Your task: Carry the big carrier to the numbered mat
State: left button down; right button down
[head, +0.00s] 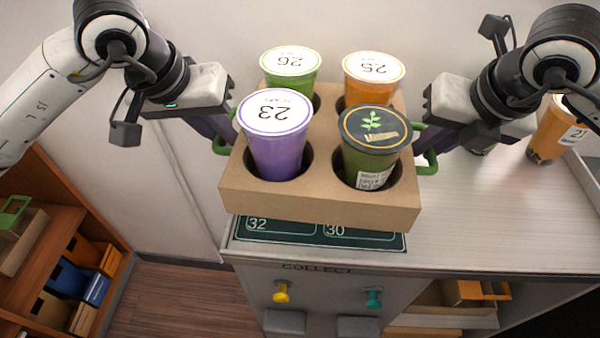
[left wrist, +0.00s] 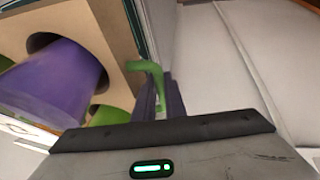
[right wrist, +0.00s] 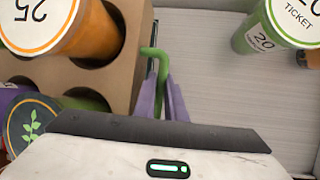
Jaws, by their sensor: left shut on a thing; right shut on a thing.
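The big carrier (head: 310,205) is a brown cardboard holder with green side handles, held in the air over the counter's left end. It holds a purple cup marked 23 (head: 277,150), a green cup marked 26 (head: 290,65), an orange cup marked 25 (head: 372,75) and a dark-lidded green cup (head: 372,145). My left gripper (head: 225,140) is shut on the left handle (left wrist: 150,80). My right gripper (head: 428,150) is shut on the right handle (right wrist: 155,60). The dark green numbered mat (head: 290,232) shows below the carrier, with 32 and 30 readable; the rest is hidden.
An orange cup (head: 555,130) stands on the counter (head: 500,210) at right. A green cup marked 20 (right wrist: 285,25) shows in the right wrist view. A wooden shelf (head: 50,240) with folders is at lower left. The counter's front carries a yellow knob (head: 281,291) and a teal knob (head: 374,298).

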pick_arm(q)
jog(key=shift+r, duration=0.1)
pick_arm(e)
jog(key=shift+w+r, duration=0.1)
jog(key=shift+r, duration=0.05)
pick_arm(q)
jog(key=shift+w+d, duration=0.1)
jog(key=shift+d, duration=0.1)
pick_arm(e)
jog(key=shift+d, duration=0.1)
